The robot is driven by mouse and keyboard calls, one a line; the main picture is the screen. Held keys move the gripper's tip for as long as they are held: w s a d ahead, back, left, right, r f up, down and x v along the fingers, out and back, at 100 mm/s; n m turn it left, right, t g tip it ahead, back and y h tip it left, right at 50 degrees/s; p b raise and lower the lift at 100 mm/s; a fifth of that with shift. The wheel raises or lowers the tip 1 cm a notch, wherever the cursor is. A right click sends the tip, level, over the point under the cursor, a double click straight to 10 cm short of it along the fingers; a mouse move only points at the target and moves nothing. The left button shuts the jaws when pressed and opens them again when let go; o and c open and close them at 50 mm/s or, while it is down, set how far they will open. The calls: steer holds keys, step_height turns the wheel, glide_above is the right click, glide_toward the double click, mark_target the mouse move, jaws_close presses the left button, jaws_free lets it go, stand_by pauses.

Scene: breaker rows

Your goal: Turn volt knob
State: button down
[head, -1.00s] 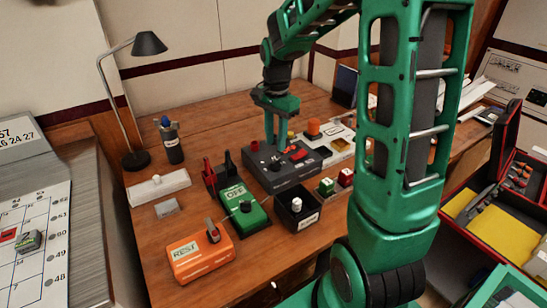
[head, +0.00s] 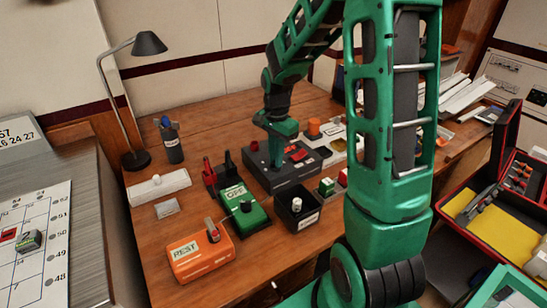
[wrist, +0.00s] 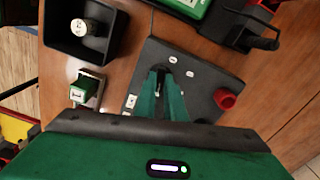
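A dark grey control box (head: 285,178) stands mid-table with a red part on top; it also shows in the wrist view (wrist: 205,65). My gripper (head: 276,160) points down onto its top face. In the wrist view, my green fingertips (wrist: 161,78) are close together over the panel, beside small white labels. A small dark piece shows between them, partly hidden. I cannot read the labels or tell whether this piece is the volt knob or whether the fingers press on it. A red knob (wrist: 227,100) on the box is to the right of the fingers, apart from them.
A green box (head: 243,212) and an orange box (head: 200,258) stand in front left. A black open bin (head: 297,210) with a white-topped item is in front of the control box. A small green-and-white block (wrist: 86,90) is near the fingers. A lamp (head: 136,158) stands back left.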

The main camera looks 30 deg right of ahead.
steer(key=shift+w+n, duration=0.1)
steer(key=shift+n, duration=0.2)
steer(key=n, duration=0.4)
steer(key=shift+w+r+n, duration=0.1)
steer(key=shift+n, duration=2.4)
steer(key=c, duration=1.8)
jaws_free()
step_height(320, 180, up, 11)
steer(key=shift+f, duration=0.2)
